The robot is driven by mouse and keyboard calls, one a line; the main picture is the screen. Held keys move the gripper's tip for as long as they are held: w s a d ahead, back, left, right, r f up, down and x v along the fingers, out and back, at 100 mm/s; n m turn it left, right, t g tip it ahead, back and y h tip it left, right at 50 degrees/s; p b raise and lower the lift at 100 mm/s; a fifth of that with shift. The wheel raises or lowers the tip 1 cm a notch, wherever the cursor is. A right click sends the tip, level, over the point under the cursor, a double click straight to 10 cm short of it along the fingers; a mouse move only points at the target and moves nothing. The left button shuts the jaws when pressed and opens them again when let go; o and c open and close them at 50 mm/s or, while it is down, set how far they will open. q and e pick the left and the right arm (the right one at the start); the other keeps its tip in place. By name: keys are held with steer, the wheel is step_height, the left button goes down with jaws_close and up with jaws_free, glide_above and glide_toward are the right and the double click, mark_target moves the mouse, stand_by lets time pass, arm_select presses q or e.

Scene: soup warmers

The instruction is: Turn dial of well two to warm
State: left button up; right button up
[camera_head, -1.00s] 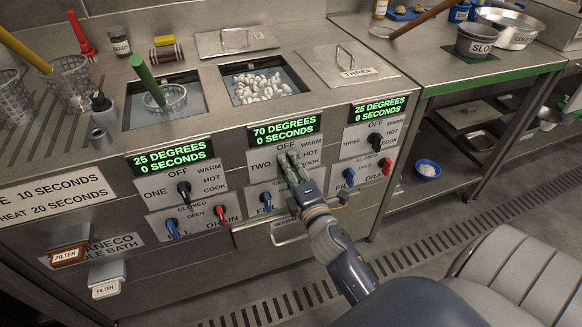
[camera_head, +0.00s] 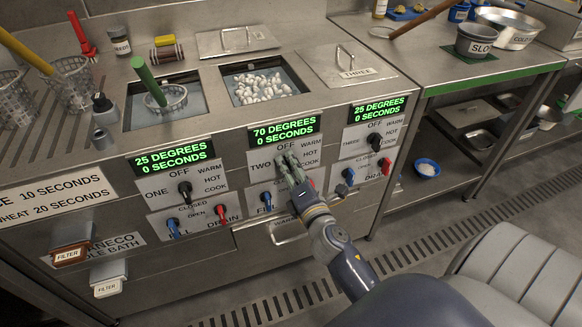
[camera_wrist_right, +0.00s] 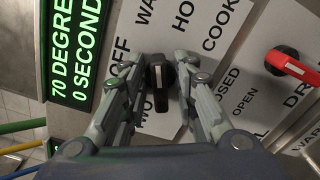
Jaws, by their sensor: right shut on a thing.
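The well two dial is a black knob (camera_wrist_right: 157,82) on the white plate marked OFF, WARM, HOT and COOK. My right gripper (camera_wrist_right: 158,80) has its two fingers on either side of the knob, shut on it. In the head view my right gripper (camera_head: 287,162) covers most of this dial, and I cannot tell its exact setting. The green display (camera_head: 284,130) above it reads 70 degrees, 0 seconds; it also shows in the right wrist view (camera_wrist_right: 75,50). My left gripper is not in view.
The well one dial (camera_head: 185,188) and well three dial (camera_head: 374,140) stand on either side. Blue fill and red drain handles sit below; a red drain handle (camera_wrist_right: 290,65) is near my right fingers. Well two (camera_head: 262,82) is open and holds white pieces.

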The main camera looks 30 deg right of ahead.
steer(key=shift+f+n, duration=0.15)
steer(key=shift+n, duration=0.45)
steer(key=shift+n+p, duration=0.35)
steer(key=shift+n, duration=0.65)
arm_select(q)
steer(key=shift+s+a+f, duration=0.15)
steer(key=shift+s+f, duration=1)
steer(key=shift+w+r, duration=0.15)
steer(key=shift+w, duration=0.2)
